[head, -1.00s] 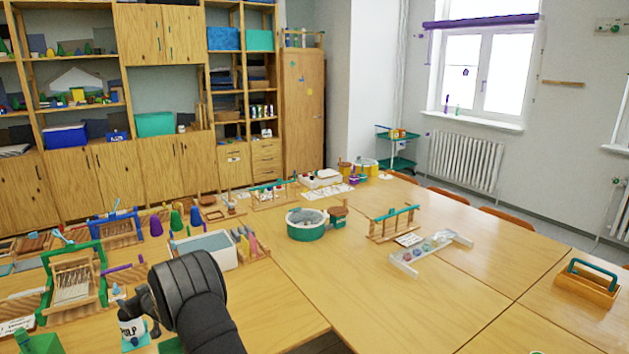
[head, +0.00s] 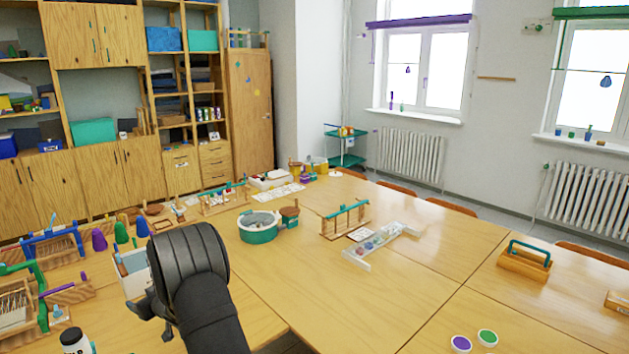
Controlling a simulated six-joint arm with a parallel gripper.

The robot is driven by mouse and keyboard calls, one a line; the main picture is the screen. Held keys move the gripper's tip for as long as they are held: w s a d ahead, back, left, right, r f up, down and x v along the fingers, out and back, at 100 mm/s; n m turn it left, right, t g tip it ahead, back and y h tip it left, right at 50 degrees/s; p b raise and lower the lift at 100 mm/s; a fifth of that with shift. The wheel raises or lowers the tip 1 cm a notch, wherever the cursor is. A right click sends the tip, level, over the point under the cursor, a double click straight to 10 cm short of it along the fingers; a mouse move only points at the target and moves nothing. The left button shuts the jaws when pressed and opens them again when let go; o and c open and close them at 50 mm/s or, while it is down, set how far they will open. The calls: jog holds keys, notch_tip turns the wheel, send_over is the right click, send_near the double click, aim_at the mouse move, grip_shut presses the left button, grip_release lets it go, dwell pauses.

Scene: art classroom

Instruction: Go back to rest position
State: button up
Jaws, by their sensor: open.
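My gripper (head: 158,310) shows at the lower left of the head view, mostly behind my own black arm link. Only part of its dark fingers is visible, and nothing can be seen held in it. It is over the left part of the wooden tables, beside a white bin (head: 133,272) that the arm partly covers. The fingertips and the surface right under them are hidden.
A round green tub (head: 258,236), a wooden rack with a green bar (head: 345,222), a clear tray (head: 382,240) and a wooden carrier (head: 525,262) stand on the tables. Small looms (head: 52,245) crowd the left. The middle front tabletop (head: 370,300) is clear.

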jog(key=w+d+f+m+t+h, duration=0.2)
jog(key=d, duration=0.9)
jog(key=w+d+f+m+t+h, duration=0.1)
jog(key=w+d+m+t+h, duration=0.15)
jog(key=d, duration=0.75)
jog(key=s+d+f+m+t+h, duration=0.1)
jog(key=d+m+h, duration=0.1)
jog(key=d, duration=0.9)
jog(key=s+d+f+m+t+h, duration=0.1)
jog(key=s+d+m+h, duration=0.1)
jog(key=d, duration=1)
jog(key=shift+s+d+m+h, duration=0.2)
jog(key=shift+m+h, duration=0.25)
jog(key=shift+h, duration=0.1)
jog(key=shift+a, duration=0.1)
jog(key=w+a+r+n+g+y, duration=0.1)
jog(key=a+n+y, duration=0.1)
jog(key=a, duration=0.8)
jog(key=w+a+n+g+y, duration=0.1)
jog(key=w+a+n+y, duration=0.1)
jog(key=a, duration=0.9)
jog(key=shift+w+r+n+y, duration=0.2)
jog(key=shift+r+n+y, duration=0.25)
jog(key=shift+y, duration=0.45)
jog(key=shift+f+g, duration=0.1)
jog(key=shift+g, duration=0.15)
